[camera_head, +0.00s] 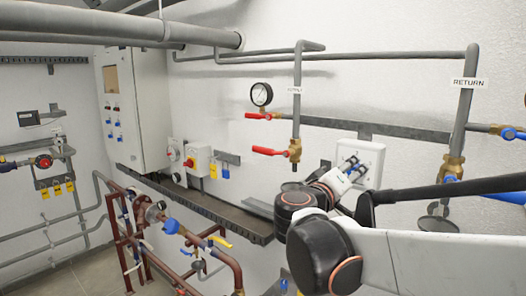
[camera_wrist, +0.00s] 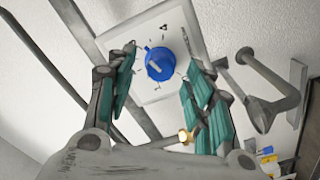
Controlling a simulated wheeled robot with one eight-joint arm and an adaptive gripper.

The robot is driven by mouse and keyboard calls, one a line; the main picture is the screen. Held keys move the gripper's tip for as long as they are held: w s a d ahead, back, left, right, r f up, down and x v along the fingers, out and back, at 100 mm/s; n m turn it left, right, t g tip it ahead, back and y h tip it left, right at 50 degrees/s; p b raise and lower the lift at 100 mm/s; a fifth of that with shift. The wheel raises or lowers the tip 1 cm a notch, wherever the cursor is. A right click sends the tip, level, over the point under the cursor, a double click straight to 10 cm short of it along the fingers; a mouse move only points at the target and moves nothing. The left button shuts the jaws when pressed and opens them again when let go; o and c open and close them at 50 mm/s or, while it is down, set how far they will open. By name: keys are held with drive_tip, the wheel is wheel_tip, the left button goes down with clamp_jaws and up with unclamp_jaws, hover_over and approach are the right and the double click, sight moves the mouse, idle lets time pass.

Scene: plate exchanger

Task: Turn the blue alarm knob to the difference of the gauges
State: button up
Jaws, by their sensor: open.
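The blue alarm knob (camera_wrist: 158,64) sits on a white square panel (camera_wrist: 172,35) with dark marks around it; the marks are too small to read. A pale bar shows on the knob's face. My gripper (camera_wrist: 158,70) is open, with one teal-padded finger on each side of the knob; I cannot tell whether they touch it. In the head view my gripper (camera_head: 345,171) is in front of the panel (camera_head: 374,158) and mostly hides the knob. One round gauge (camera_head: 261,94) shows on the left pipe, its reading too small to tell. A second gauge is barely visible at the right edge.
A pipe labelled RETURN (camera_head: 467,83) stands right of the panel. Red valve handles (camera_head: 268,151) are left of my gripper. A grey cable tray (camera_head: 220,212) runs low along the wall. A grey funnel-like drain (camera_wrist: 262,100) stands right of my gripper.

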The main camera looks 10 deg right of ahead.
drive_tip(key=shift+x, duration=1.05)
drive_tip(key=c, duration=1.1)
drive_tip(key=shift+s+a+n, duration=0.1)
drive_tip(key=shift+n, duration=1.1)
drive_tip(key=o, duration=1.1)
drive_tip(key=shift+a, duration=0.15)
